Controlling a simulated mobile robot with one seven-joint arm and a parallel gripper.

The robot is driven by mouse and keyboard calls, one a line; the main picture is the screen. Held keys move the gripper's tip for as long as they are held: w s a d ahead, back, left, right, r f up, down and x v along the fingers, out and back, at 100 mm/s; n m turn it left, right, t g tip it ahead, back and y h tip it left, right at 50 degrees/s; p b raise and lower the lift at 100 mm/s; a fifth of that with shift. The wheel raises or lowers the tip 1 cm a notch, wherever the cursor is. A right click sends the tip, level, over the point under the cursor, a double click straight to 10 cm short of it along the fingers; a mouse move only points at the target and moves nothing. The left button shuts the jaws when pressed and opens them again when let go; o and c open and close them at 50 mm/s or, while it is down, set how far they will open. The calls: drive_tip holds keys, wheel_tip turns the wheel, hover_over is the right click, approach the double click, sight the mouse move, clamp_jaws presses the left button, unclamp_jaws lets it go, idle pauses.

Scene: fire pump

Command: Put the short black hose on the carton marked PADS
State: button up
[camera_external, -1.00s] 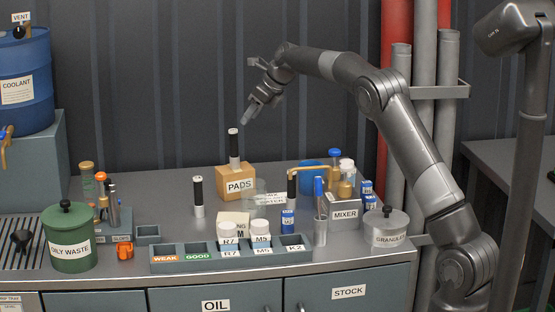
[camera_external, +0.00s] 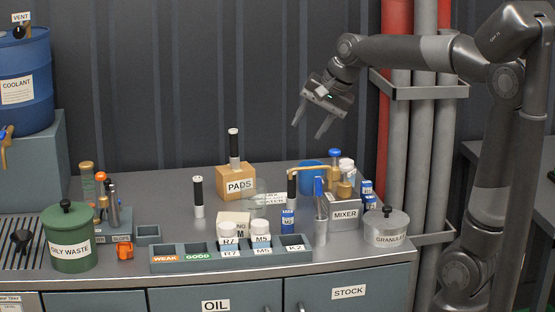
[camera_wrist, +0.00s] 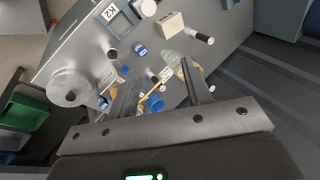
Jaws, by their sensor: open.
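The carton marked PADS (camera_external: 236,185) is a tan box near the back of the bench. A black cylinder with a pale lower part, like a short hose (camera_external: 233,143), stands upright on top of it. A similar black-and-white cylinder (camera_external: 198,197) stands upright on the bench left of the carton, and a dark one (camera_external: 292,187) stands to its right. I cannot tell for sure which is the short black hose. My gripper (camera_external: 308,129) is open and empty, in the air right of the carton and above the mixer area. Its two spread fingers also show in the wrist view (camera_wrist: 159,75).
A divided tray (camera_external: 170,262) lies in front, with the OILY WASTE bin (camera_external: 70,240) at left.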

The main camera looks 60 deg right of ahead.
drive_tip(key=s+a+f+n, duration=0.1)
drive_tip(key=s+f+n, duration=0.2)
drive_tip(key=s, duration=0.3)
drive_tip(key=s+a+f+n, duration=0.2)
drive_tip(key=s+f+n, duration=0.1)
drive_tip(key=s+n, duration=0.2)
drive_tip(key=s+a+f+n+h, duration=0.1)
drive_tip(key=s+a+f+n, duration=0.1)
drive_tip(key=s+n, duration=0.3)
drive_tip(key=s+f, duration=0.1)
drive_tip(key=s, duration=0.2)
drive_tip(key=shift+s+a+f, duration=0.2)
drive_tip(key=shift+s, duration=0.2)
